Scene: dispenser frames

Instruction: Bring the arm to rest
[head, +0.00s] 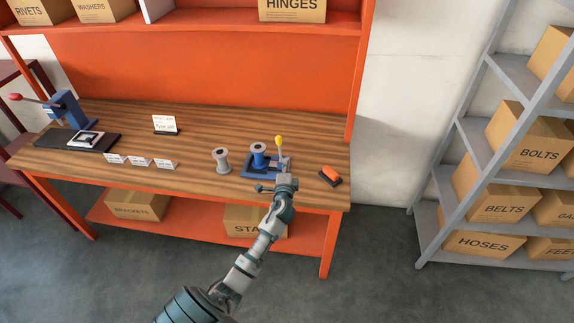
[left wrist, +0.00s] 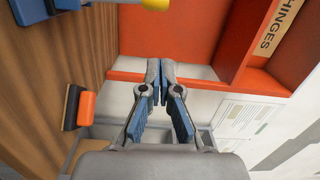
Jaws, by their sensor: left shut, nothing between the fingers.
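My left gripper (head: 277,183) is in front of the workbench's front edge, just below the blue dispenser frame in the head view. In the left wrist view its fingers (left wrist: 160,68) meet at the tips with nothing between them. The blue dispenser frame (head: 250,174) holds a blue spool (head: 258,154) and has a lever with a yellow knob (head: 278,141). The yellow knob (left wrist: 156,4) also shows at the top of the left wrist view. My right gripper shows in neither view.
The wooden workbench (head: 200,132) carries a grey spool (head: 221,160), an orange-topped block (head: 330,175), small label cards (head: 140,162) and a blue press (head: 66,108). A grey shelf rack (head: 446,180) with boxes stands at the right. Grey floor (head: 385,265) lies clear between them.

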